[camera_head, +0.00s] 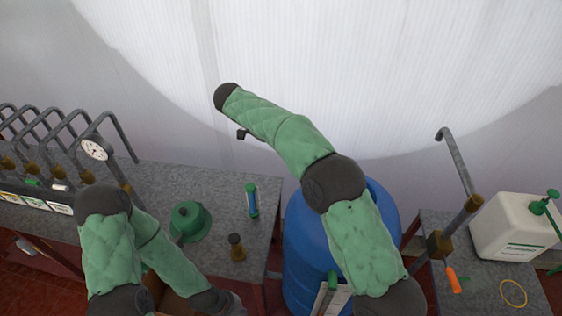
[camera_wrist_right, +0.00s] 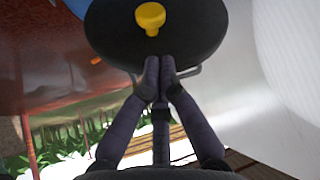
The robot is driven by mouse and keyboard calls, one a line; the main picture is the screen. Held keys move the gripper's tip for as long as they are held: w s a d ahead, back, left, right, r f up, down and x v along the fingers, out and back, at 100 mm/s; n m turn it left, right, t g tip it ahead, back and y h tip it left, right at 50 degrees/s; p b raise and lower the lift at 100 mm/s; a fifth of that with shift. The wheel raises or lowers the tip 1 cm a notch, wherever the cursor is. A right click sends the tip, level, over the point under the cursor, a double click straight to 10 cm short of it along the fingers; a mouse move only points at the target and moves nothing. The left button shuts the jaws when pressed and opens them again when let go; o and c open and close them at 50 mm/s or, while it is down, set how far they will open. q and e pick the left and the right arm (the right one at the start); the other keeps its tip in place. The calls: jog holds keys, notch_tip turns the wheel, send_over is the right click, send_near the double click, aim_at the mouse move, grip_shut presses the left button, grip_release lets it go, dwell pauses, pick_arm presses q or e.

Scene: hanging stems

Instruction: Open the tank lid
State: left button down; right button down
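A blue tank (camera_head: 305,255) stands at the middle right in the head view; my right arm crosses in front and hides most of its top. In the right wrist view a round black lid (camera_wrist_right: 112,32) with a yellow knob (camera_wrist_right: 150,17) fills the top middle. A thin grey handle bar (camera_wrist_right: 190,71) shows at its near rim. My right gripper (camera_wrist_right: 160,68) has its fingers together at that bar, which passes behind or between them. It is hidden in the head view. My left gripper (camera_head: 228,304) is low at the bottom edge, cut off, its fingers unclear.
A grey bench at left (camera_head: 160,185) holds bent pipes, a gauge (camera_head: 95,149), a green container (camera_head: 190,221) and a blue-green tube (camera_head: 251,200). A right bench (camera_head: 485,290) carries a white jug (camera_head: 510,228), an orange-handled tool (camera_head: 453,280) and a yellow ring (camera_head: 514,293).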

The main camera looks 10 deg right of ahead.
jog(key=s+a+f+n+t+b, duration=0.5)
jog(key=n+t+b, duration=0.35)
jog(key=n, duration=0.75)
jog(key=s+a+f+n+t+b, duration=0.4)
jog(key=f+n+t+b, duration=0.4)
jog(key=n, duration=0.7)
jog(key=w+d+r+g, duration=0.1)
jog(key=w+d+r, duration=0.2)
jog(key=w+d, duration=0.4)
jog(key=shift+w+d+r+h+b, duration=0.3)
jog(key=shift+w+d+b, duration=0.1)
jog(key=shift+w, duration=0.3)
